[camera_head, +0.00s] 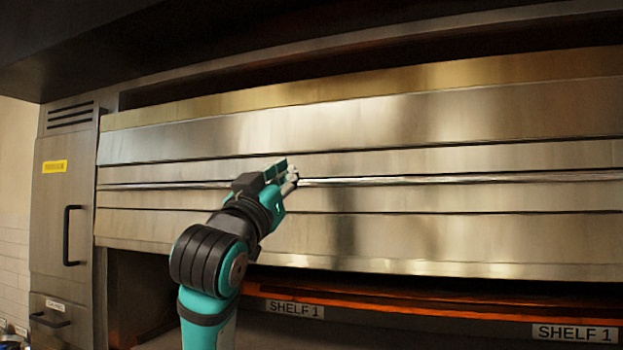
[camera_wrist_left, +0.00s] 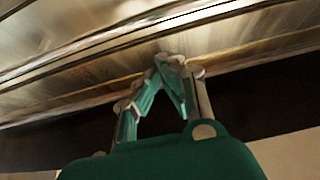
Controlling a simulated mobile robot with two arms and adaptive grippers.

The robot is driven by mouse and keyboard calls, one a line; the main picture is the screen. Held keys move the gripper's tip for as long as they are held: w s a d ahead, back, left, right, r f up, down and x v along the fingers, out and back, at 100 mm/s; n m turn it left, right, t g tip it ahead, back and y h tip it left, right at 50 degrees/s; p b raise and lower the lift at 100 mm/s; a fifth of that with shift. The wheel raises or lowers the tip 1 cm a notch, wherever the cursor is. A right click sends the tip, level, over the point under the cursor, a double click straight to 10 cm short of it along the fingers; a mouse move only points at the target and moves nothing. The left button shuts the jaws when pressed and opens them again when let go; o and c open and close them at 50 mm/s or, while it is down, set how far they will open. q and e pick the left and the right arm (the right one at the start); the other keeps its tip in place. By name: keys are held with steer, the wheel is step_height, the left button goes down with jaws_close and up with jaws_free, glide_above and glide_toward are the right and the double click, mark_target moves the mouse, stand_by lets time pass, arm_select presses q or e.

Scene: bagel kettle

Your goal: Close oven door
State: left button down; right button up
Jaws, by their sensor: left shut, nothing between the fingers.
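The oven door (camera_head: 420,235) is a wide brushed-steel panel with long horizontal seams and a thin bright bar across its middle. It spans most of the head view. A dark gap shows above its upper edge, and a dark opening shows below its lower edge. My left gripper (camera_head: 288,173) is in front of the door's left half, at about the height of the bar. In the left wrist view, the fingers (camera_wrist_left: 172,62) are together and empty, with the tips close to the steel door (camera_wrist_left: 85,65). I cannot tell whether they touch it. My right gripper is not in view.
A steel side cabinet (camera_head: 62,195) with a black vertical handle and a yellow label stands left of the oven. An orange-lit edge (camera_head: 400,303) and "SHELF 1" labels (camera_head: 574,333) show below the door. A dark hood overhangs the top.

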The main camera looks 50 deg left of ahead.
arm_select(q)
step_height(320, 180, up, 5)
steer(key=w+a+p, duration=0.2)
steer(key=w+p, duration=0.1)
steer(key=p, duration=0.1)
steer(key=shift+w+a+f+p, duration=0.3)
steer(key=shift+w+a+f, duration=0.15)
steer(key=shift+w+f, duration=0.35)
steer(key=shift+w+a+f+p, duration=0.25)
steer(key=shift+w+a+f, duration=0.2)
steer(key=shift+w+f, duration=0.25)
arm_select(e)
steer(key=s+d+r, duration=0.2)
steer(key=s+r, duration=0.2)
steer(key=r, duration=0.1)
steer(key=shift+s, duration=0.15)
